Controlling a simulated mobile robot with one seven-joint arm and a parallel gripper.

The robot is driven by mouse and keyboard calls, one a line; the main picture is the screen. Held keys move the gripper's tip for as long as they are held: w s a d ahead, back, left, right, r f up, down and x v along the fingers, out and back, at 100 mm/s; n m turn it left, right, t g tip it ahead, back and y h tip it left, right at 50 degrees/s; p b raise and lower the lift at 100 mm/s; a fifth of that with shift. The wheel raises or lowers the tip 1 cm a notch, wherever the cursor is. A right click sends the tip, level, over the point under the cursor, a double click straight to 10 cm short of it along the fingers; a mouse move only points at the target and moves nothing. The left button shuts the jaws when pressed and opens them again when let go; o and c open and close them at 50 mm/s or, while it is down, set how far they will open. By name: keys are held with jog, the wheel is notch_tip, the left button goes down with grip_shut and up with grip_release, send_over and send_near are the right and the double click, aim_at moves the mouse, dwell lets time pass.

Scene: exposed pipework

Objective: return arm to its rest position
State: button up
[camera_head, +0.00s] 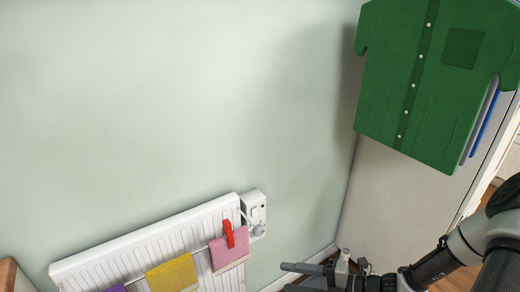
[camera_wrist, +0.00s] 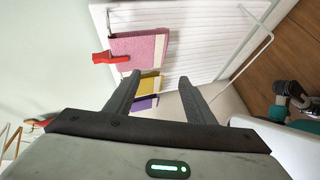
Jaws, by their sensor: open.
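My gripper (camera_head: 287,278) is at the bottom of the head view, right of the white radiator (camera_head: 160,240), with its two fingers pointing left. It also shows in the wrist view (camera_wrist: 159,78), where the fingers are spread and nothing is between the tips. My arm runs from the lower right of the head view. A pink cloth (camera_head: 229,250) hangs on the radiator's rail with a red clip (camera_head: 229,233) on it. In the wrist view, the pink cloth (camera_wrist: 140,46) and the red clip (camera_wrist: 103,57) appear beyond the fingertips, apart from them.
Yellow (camera_head: 173,275) and purple (camera_head: 115,288) cloths hang left of the pink one. A white valve box (camera_head: 254,214) is at the radiator's right end. A green shirt (camera_head: 420,85) hangs at upper right, above my arm. The pale wall (camera_head: 180,110) between is bare.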

jog(key=s+d+r+m+h, duration=0.1)
jog(key=s+r+m+h, duration=0.35)
jog(key=r+m, duration=0.6)
jog(key=s+d+r+m+h, duration=0.2)
jog(key=s+r+m+h, duration=0.25)
jog(key=r+m, duration=0.55)
jog(key=s+d+r+m+h, duration=0.1)
jog(key=s+r+m+h, duration=0.35)
jog(key=r+m, duration=0.6)
notch_tip(320, 180, up, 21)
jog(key=n+p, duration=0.2)
jog(key=p, duration=1.8)
jog(key=shift+w+r, duration=0.2)
jog(key=shift+d+f, duration=0.1)
jog(key=shift+f, duration=0.05)
